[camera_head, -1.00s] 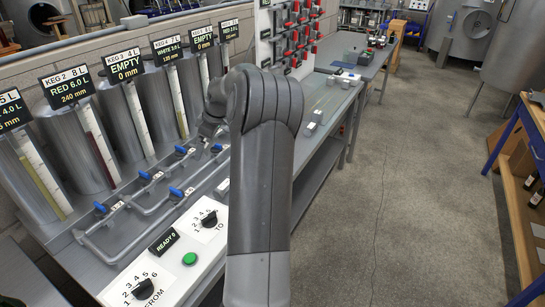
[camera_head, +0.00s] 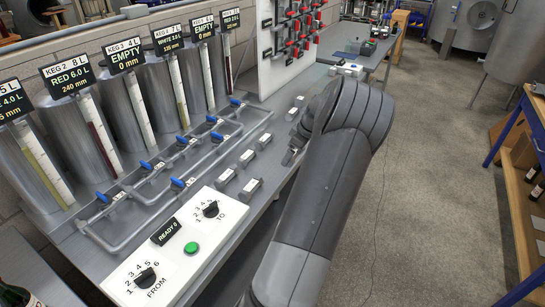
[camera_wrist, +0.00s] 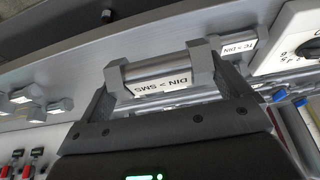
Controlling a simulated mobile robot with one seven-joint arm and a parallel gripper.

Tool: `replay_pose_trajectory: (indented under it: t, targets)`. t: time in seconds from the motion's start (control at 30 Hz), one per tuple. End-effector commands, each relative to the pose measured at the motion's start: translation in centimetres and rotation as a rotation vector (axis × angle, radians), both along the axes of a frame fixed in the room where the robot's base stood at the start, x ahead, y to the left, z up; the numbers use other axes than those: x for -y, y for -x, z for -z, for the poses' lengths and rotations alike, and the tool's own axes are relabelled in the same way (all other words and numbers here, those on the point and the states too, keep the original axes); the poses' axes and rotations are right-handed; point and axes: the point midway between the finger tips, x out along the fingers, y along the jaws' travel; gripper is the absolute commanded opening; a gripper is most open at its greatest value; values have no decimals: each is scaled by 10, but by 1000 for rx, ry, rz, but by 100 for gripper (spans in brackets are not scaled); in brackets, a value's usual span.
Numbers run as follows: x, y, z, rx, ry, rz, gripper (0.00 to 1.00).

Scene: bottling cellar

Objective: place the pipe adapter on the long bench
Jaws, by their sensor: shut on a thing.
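In the wrist view my gripper (camera_wrist: 166,84) is shut on a grey pipe adapter (camera_wrist: 160,87) with square ends and a white label reading "DIN > SMS". The adapter lies crosswise between the two fingers, over a grey surface; I cannot tell whether it touches that surface. In the head view my arm's end reaches over the right edge of the long grey bench (camera_head: 215,262), and the held adapter is hidden or too small to make out. Several similar labelled adapters (camera_head: 225,177) stand on the bench left of my gripper.
Blue-handled valve pipes (camera_head: 150,195), a FROM/TO control panel (camera_head: 178,256) and several kegs (camera_head: 88,135) line the bench's left side. Another adapter (camera_wrist: 238,48) lies close to the held one. The floor at right is open.

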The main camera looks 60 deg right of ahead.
Motion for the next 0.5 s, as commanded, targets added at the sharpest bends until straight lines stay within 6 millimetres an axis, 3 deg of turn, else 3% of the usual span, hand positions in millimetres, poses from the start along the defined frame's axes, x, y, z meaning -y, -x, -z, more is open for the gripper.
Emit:
replay_pose_trajectory:
  t: [0.1,0.3,0.5]
  targets:
    - [-1,-31,17,2,-2,-6,61]
    - [-1,-73,42,2,1,-5,61]
    - [-1,-93,54,2,1,-2,61]
